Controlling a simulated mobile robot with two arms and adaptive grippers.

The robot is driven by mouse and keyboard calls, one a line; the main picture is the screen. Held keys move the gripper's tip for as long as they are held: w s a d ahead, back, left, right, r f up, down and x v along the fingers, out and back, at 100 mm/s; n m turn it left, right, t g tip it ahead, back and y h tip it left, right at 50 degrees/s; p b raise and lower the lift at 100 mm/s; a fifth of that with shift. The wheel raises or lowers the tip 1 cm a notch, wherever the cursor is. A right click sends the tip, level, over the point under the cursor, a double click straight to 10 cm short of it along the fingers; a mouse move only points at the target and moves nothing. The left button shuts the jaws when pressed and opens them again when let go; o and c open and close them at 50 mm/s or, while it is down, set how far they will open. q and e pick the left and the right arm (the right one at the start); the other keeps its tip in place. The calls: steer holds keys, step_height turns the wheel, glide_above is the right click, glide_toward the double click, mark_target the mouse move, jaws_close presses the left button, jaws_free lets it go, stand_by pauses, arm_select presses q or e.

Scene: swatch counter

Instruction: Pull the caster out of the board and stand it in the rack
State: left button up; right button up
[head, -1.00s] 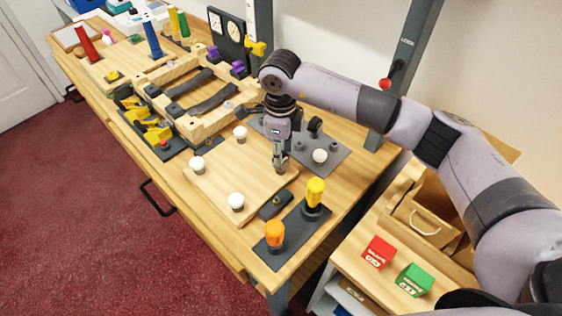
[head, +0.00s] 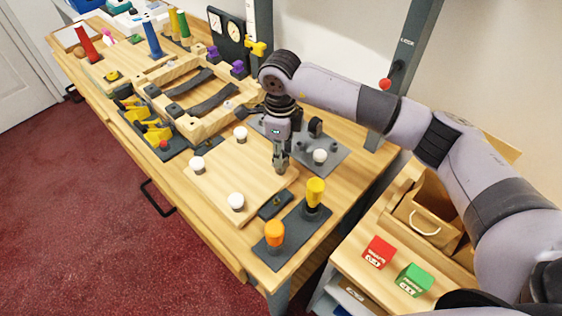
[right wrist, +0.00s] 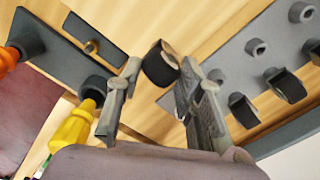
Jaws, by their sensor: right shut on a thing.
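My right gripper (head: 281,167) points down at the right corner of the pale wooden board (head: 215,178). In the right wrist view it is shut on a dark, round-ended caster (right wrist: 159,66) between its fingertips. Whether the caster's lower end is still in the board is hidden. White-topped knobs stand at the board's other corners, one near the front (head: 236,201). The grey rack plate (head: 338,148) lies just right of the gripper; it holds a white-topped piece (head: 320,156) and small sockets. In the right wrist view, dark wheel-like pieces (right wrist: 285,86) stand on it. My left gripper is out of view.
A dark plate with an orange handle (head: 275,233) and a yellow handle (head: 315,191) is close in front. A wooden clamp frame (head: 205,120) stands behind the board. A grey post (head: 410,60) rises behind the rack. Red and green boxes (head: 378,252) sit on the side table.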

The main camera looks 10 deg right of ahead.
steer(key=shift+w+r, duration=0.1)
steer(key=shift+r, duration=0.05)
steer(key=shift+r+p, duration=0.55)
steer(key=shift+r, duration=0.5)
jaws_close()
steer(key=shift+r, duration=0.2)
steer(key=shift+r+p, duration=0.55)
steer(key=shift+r, duration=0.55)
steer(key=shift+d, duration=0.1)
